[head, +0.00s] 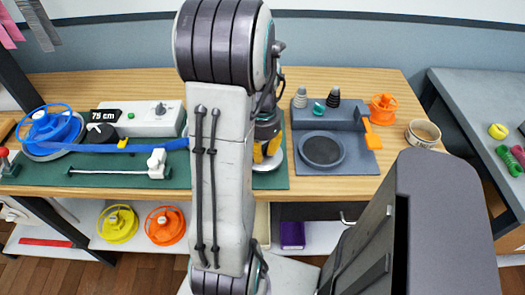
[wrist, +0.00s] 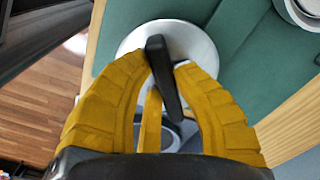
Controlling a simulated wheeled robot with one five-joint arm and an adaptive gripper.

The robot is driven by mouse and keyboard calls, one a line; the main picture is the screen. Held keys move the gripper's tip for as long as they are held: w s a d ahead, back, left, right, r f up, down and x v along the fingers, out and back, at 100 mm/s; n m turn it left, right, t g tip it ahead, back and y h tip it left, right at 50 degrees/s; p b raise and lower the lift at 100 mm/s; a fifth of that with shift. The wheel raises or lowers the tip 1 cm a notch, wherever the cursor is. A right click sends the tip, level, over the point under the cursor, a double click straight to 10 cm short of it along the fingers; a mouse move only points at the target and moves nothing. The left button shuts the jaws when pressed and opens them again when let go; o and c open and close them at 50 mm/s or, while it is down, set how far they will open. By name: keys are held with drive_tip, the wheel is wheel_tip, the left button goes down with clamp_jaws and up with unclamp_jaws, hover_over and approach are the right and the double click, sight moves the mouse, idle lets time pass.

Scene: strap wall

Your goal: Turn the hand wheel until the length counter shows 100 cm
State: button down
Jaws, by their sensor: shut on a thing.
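The length counter (head: 104,115) at the left of the bench reads 75 cm. A blue strap (head: 140,146) runs from the blue spool (head: 50,126) rightward until my arm hides it. My gripper (head: 267,150) is low over the green mat, right of my arm. The hand wheel, a pale round disc (wrist: 205,45), lies under the fingers in the wrist view. My gripper's yellow fingers (wrist: 160,68) are shut on its dark handle (wrist: 164,75), one finger on each side. Most of the wheel is hidden by my arm and gripper in the head view.
A grey box with a knob (head: 160,118) stands behind the strap. A white clamp on a rod (head: 156,163) lies in front of it. A blue-grey tray (head: 358,135) and a tin (head: 422,133) stand to the right. Spare spools (head: 118,223) sit on the lower shelf.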

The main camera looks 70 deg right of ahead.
drive_tip(key=c, duration=1)
unclamp_jaws()
drive_tip(key=shift+r, duration=0.1)
drive_tip(key=shift+r, duration=5.9)
